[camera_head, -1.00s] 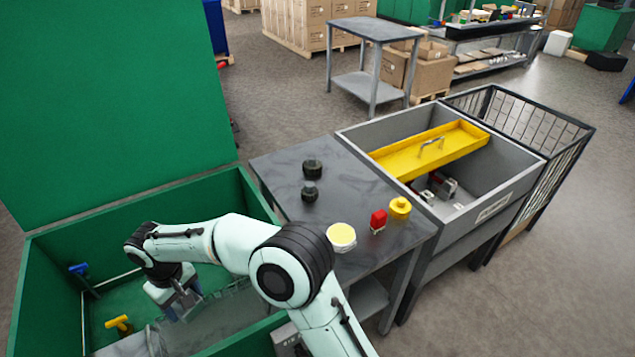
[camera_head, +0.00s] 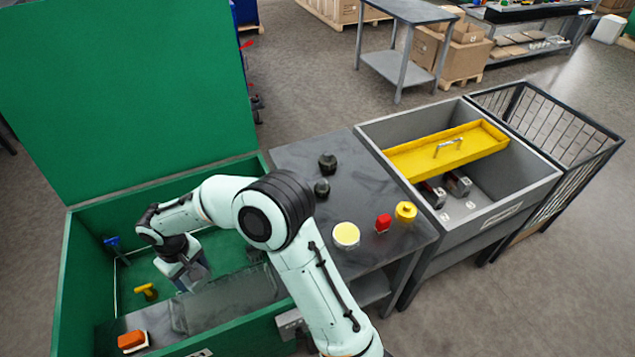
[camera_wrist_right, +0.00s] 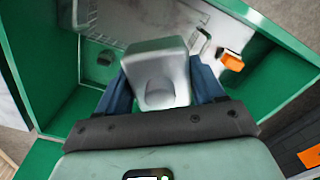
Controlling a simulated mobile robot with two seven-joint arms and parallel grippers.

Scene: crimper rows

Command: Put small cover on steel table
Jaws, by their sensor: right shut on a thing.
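My right gripper (camera_head: 190,274) reaches down inside the green crate (camera_head: 62,270), with its arm coming in from the lower right. In the right wrist view, its blue fingers (camera_wrist_right: 160,92) are shut on a grey, box-like piece with rounded edges, probably the small cover (camera_wrist_right: 157,68). In the head view the arm and gripper mostly hide this piece. A table with a dark grey metal top (camera_head: 345,208), likely the steel table, stands right of the crate. My left gripper is not in view.
The tabletop holds two black knobs (camera_head: 327,163), a yellow-topped disc (camera_head: 346,235), a red piece (camera_head: 383,223) and a yellow piece (camera_head: 405,212). A grey bin with a yellow tray (camera_head: 447,150) adjoins it. An orange block (camera_head: 132,341) and a yellow piece (camera_head: 146,291) lie in the crate.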

